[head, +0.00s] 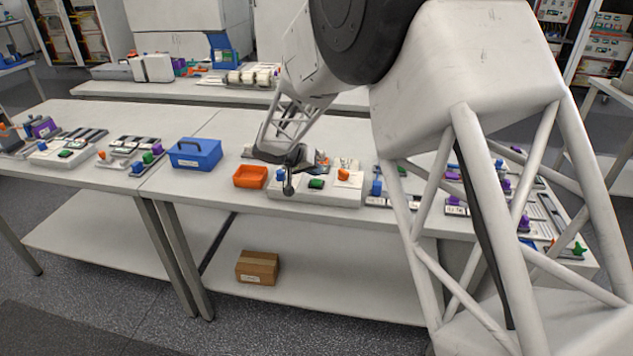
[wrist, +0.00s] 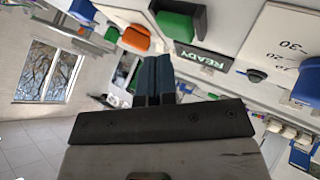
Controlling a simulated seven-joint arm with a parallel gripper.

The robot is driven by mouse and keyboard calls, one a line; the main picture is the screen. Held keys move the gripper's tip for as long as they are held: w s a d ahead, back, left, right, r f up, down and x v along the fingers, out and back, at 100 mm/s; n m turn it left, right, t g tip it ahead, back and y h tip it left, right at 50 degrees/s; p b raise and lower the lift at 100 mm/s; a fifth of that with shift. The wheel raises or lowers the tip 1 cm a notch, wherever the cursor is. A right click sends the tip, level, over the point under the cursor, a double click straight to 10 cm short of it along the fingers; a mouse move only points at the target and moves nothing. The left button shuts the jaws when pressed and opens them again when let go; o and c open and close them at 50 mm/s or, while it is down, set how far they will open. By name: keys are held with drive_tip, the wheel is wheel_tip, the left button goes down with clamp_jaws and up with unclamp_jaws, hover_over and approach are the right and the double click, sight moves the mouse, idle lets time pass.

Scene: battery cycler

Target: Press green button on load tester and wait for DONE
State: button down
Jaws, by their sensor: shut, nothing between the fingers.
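The load tester (head: 330,196) is a low white panel on the middle bench. Its green button (head: 316,183) sits near its front, and what looks like the same button is at the top of the wrist view (wrist: 180,22). A small dark display (wrist: 203,57) beside it reads READY in green letters. My gripper (head: 289,187) is shut and empty, above the left part of the panel and left of the green button. Its dark fingers also show in the wrist view (wrist: 153,66), apart from the button there.
An orange knob (head: 344,174) stands right of the green button. A cardboard box (head: 257,267) lies on the lower shelf. My arm hides part of the right bench.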

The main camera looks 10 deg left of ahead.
sight(315, 180)
drive_tip(key=shift+f, duration=0.95)
idle(1.6)
drive_tip(key=shift+r, duration=0.9)
drive_tip(key=shift+r, duration=0.15)
drive_tip(key=shift+r, duration=2.35)
